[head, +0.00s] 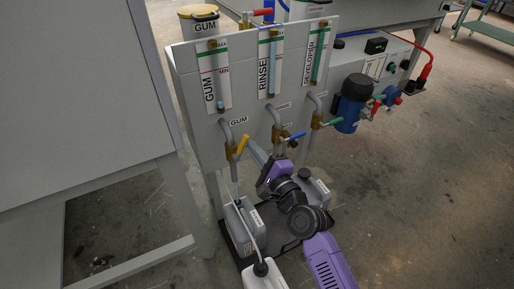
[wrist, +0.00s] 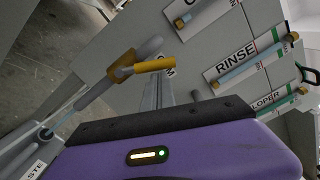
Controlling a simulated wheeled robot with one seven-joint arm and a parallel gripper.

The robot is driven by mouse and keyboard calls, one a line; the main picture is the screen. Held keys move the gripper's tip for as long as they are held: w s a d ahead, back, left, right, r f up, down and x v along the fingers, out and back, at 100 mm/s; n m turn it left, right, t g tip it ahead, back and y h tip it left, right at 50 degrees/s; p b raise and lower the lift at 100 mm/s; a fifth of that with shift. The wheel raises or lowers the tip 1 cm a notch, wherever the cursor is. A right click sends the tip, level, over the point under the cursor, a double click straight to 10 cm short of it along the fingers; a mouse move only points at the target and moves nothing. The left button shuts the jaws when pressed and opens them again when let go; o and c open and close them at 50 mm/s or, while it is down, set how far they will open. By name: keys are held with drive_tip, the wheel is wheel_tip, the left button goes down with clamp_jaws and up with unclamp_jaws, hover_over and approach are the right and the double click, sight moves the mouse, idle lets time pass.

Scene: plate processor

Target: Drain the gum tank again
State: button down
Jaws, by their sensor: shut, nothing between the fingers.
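The gum valve has a brass body (head: 231,154) and a yellow lever (head: 243,147), below the GUM gauge (head: 221,88). A little blue shows low in that gauge. In the wrist view the yellow lever (wrist: 154,66) sticks out at an angle to the pipe from the brass body (wrist: 122,66). A thin pale blue line (wrist: 72,112) runs from the valve down to a grey container; I cannot tell whether it is tube or liquid. My gripper (head: 257,153) is shut and empty, beside the lever on its right. Its fingers (wrist: 158,93) show below the lever; contact is unclear.
The RINSE gauge (head: 270,62) and DEVELOPER gauge (head: 315,55) stand to the right. Below them are a blue-handled valve (head: 294,137) and a green-handled valve (head: 332,122). Several containers stand below.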

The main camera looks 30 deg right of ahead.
drive_tip(key=shift+a+r+n+p, duration=0.3)
drive_tip(key=shift+a+n+p, duration=0.2)
drive_tip(key=shift+n, duration=0.45)
drive_tip(key=shift+a+r+n+p, duration=0.3)
drive_tip(key=shift+a+n+p, duration=0.15)
drive_tip(key=shift+n, duration=0.5)
drive_tip(key=shift+d, duration=0.1)
